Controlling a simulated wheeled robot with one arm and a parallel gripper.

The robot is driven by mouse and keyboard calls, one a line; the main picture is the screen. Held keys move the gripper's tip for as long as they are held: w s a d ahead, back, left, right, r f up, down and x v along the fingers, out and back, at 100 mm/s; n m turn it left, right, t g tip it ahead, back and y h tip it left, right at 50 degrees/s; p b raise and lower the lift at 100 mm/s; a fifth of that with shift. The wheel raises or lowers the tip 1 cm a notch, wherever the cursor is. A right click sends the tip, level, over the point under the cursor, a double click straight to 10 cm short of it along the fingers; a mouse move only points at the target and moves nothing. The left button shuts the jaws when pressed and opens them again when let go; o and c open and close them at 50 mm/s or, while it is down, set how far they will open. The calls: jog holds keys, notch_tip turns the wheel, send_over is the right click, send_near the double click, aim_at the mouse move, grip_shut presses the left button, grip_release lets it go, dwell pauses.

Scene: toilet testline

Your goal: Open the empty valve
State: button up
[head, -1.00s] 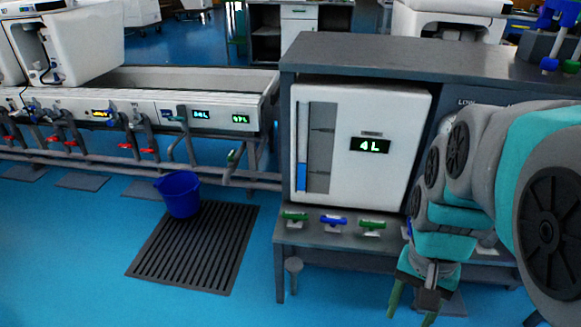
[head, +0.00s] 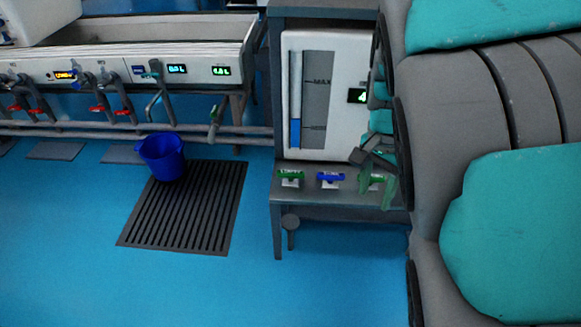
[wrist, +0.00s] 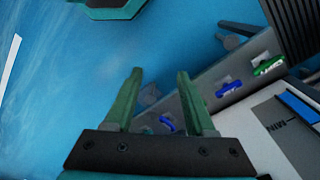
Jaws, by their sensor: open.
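Small valve handles stand in a row on the grey shelf (head: 340,197) under a white tank (head: 345,140). In the head view I see a green handle (head: 291,176), a blue handle (head: 330,177) and a second green handle (head: 377,179) partly behind my gripper. Their labels are too small to read surely. My gripper (head: 375,196) is open and empty in front of the second green one. In the wrist view, my gripper (wrist: 160,73) has another blue handle (wrist: 166,123) showing between its fingers. The right finger hides part of the row. Contact cannot be told.
A blue bucket (head: 162,156) stands on a dark floor grate (head: 190,215) to the left. A long trough with pipes and taps (head: 110,70) runs behind it. My arm hides the right side. The blue floor in front of the shelf is clear.

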jog(key=w+a+m, duration=0.2)
jog(key=w+m, duration=0.1)
jog(key=w, duration=0.5)
jog(key=m, duration=0.6)
send_over(291, 172)
jog(key=shift+t, duration=0.3)
notch_tip(291, 172, down, 11)
jog(key=shift+d+r+p, duration=0.1)
jog(key=shift+d+p, duration=0.05)
jog(key=shift+p, duration=0.15)
jog(key=shift+w+a+f, duration=0.1)
jog(key=shift+a+f, duration=0.15)
jog(key=shift+f, duration=0.15)
notch_tip(291, 172, down, 7)
jog(key=shift+f+p, duration=0.2)
jog(key=shift+p, duration=0.1)
grip_shut()
